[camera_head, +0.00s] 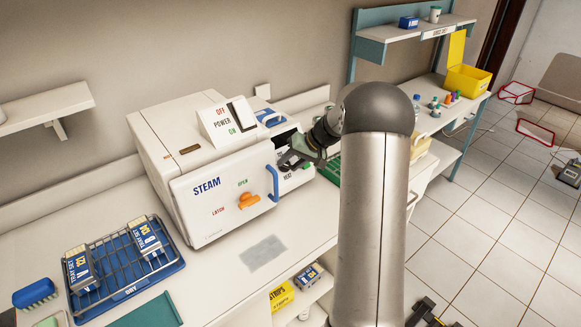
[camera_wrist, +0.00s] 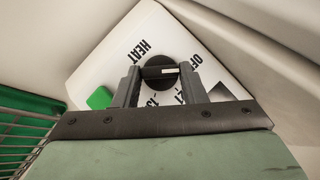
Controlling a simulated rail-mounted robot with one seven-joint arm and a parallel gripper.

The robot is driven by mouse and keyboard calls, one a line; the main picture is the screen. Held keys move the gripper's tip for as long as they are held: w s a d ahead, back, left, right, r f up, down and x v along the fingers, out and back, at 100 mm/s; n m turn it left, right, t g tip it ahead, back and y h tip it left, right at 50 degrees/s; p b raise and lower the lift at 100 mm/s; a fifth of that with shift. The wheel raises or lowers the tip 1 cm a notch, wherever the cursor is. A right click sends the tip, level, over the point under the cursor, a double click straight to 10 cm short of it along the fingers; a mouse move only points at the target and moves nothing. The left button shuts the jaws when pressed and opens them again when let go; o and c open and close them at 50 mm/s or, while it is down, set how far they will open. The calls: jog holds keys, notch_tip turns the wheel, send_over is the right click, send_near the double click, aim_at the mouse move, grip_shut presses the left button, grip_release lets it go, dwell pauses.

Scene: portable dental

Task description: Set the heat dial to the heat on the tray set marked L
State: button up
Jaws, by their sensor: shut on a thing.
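The heat dial (camera_wrist: 158,76) is a black round knob with a white mark on its right half, on a white panel. My gripper (camera_wrist: 160,72) is shut on the knob, one finger on each side. Around the knob are the word HEAT, the word OFF, and numbers that look like 121 and 13-something, partly hidden by my fingers. In the head view my gripper (camera_head: 297,155) is at the right front of the white steam machine (camera_head: 215,185). Two tray sets, one left (camera_head: 79,271) and one right (camera_head: 146,238), stand in a wire rack; their letters and heat marks are too small to read surely.
The machine has an orange latch (camera_head: 249,201), a blue handle (camera_head: 273,184) and a power switch (camera_head: 240,112). In the wrist view a green square (camera_wrist: 100,98) is by the dial, and a green basket (camera_wrist: 22,125) lies at left. The counter before the machine is mostly clear.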

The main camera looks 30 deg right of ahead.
jog(key=m+b, duration=0.1)
jog(key=m+y+b, duration=0.1)
jog(key=b, duration=0.1)
jog(key=m+t+y+b, duration=0.1)
jog(key=shift+s+d+f, duration=0.1)
jog(key=shift+d+f, duration=0.15)
jog(key=shift+f, duration=0.1)
jog(key=shift+s+m+t+y+b, duration=0.1)
jog(key=shift+m+t+y+b, duration=0.45)
jog(key=shift+m+b, duration=0.6)
jog(key=shift+m+t+y+b, duration=0.55)
jog(key=shift+m+b, duration=0.25)
jog(key=shift+m, duration=0.55)
jog(key=o, duration=1)
jog(key=shift+c, duration=0.2)
jog(key=b+v, duration=0.2)
jog(key=v, duration=1.5)
jog(key=shift+d, duration=0.2)
